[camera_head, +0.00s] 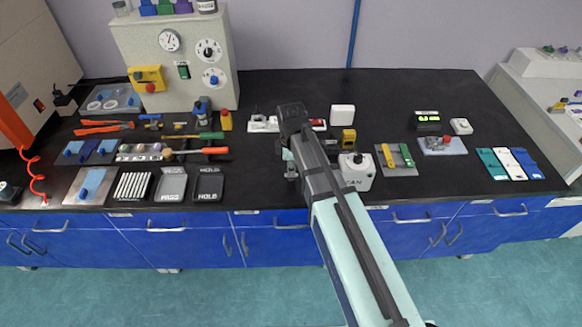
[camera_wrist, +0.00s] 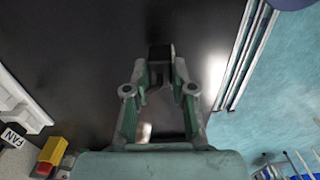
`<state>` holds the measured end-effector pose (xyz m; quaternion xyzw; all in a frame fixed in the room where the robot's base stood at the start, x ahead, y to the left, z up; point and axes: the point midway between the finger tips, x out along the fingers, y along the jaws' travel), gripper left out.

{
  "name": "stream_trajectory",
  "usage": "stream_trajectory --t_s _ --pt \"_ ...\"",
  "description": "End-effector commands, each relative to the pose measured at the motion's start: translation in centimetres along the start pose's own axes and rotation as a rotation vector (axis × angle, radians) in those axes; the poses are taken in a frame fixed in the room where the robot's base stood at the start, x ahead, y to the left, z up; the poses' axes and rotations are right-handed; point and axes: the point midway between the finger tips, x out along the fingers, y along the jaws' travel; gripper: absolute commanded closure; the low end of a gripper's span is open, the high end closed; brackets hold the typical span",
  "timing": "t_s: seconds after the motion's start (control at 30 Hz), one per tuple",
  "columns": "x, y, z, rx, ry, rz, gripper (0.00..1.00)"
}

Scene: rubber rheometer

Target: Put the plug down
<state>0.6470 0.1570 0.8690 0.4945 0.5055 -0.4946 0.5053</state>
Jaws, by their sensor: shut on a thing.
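In the wrist view my gripper (camera_wrist: 161,84) is shut on a small dark block, the plug (camera_wrist: 160,56), held at the fingertips over the black bench top. In the head view my gripper (camera_head: 291,172) is small and partly covered by my arm, near the front edge of the bench, left of the white FAN box (camera_head: 356,172). The plug cannot be made out there. I cannot tell whether the plug touches the bench.
The FAN box (camera_wrist: 14,158) and a yellow block with a red button (camera_wrist: 50,152) lie at the wrist view's lower left. A white socket strip (camera_head: 262,124) is behind my gripper. Moulds, including a dark one (camera_head: 209,186), lie to the left. Bare bench (camera_head: 255,185) lies between.

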Motion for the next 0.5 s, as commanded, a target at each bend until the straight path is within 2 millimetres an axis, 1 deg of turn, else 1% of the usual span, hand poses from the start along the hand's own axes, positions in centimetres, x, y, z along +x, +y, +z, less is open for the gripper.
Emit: stream_trajectory --t_s 0.17,0.2,0.23,0.27,0.5 --pt "0.36 -0.01 0.0 0.0 0.0 -0.001 1.0" --pt "0.35 -0.01 0.01 0.0 0.0 -0.001 0.69" --pt "0.32 -0.01 0.0 0.0 0.0 0.0 0.58" --pt "0.31 0.0 0.0 0.0 0.0 0.0 0.51" --pt "0.29 -0.01 0.0 0.0 0.0 -0.001 0.51"
